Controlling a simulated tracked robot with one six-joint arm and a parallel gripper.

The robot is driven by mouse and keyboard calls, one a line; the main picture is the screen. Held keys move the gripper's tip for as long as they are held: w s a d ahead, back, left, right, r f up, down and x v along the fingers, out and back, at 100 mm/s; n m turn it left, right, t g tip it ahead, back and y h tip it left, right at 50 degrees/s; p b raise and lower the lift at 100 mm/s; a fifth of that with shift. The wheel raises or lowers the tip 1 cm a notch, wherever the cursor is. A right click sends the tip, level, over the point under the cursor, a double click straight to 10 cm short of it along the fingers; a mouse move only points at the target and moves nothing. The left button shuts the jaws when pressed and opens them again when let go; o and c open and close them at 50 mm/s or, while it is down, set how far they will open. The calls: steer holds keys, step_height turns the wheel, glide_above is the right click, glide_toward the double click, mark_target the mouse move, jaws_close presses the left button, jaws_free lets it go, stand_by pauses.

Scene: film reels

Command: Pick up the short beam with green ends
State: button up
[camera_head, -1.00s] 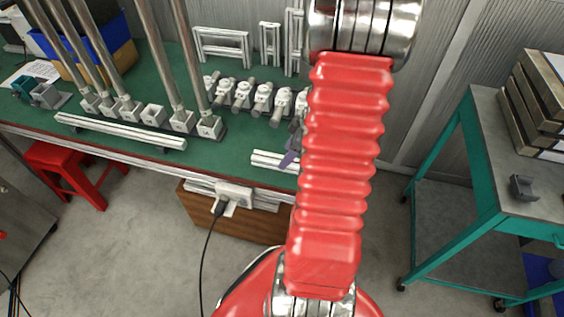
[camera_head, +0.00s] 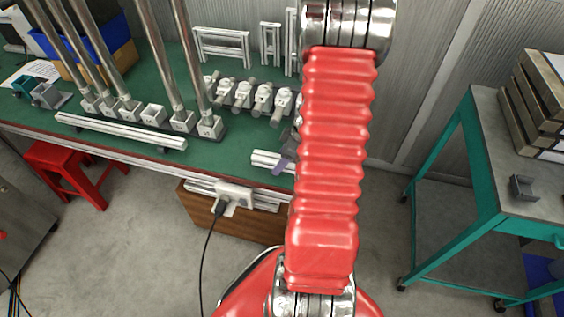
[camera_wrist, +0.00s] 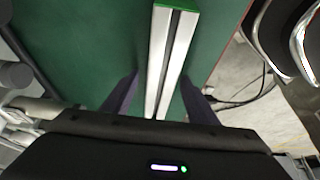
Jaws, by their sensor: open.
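The short beam with green ends (camera_wrist: 175,50) is a silver slotted bar on the green bench top. In the wrist view it runs up the middle, with a green end at the top edge. My gripper (camera_wrist: 160,90) is open, with one dark purple finger on each side of the beam and apart from it. The lower end of the beam is hidden behind the gripper body. In the head view the left part of the beam (camera_head: 267,160) shows near the bench's front edge. A purple finger (camera_head: 283,163) shows over it, and my red arm hides the rest.
A longer silver beam (camera_head: 120,131) lies on the bench (camera_head: 232,148) to the left. Several white clamp fittings (camera_head: 263,97) stand behind the short beam, and tall metal posts (camera_head: 203,70) rise further left. A teal-framed cart (camera_head: 455,145) stands at the right.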

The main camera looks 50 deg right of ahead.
jaws_close()
stand_by(0.8)
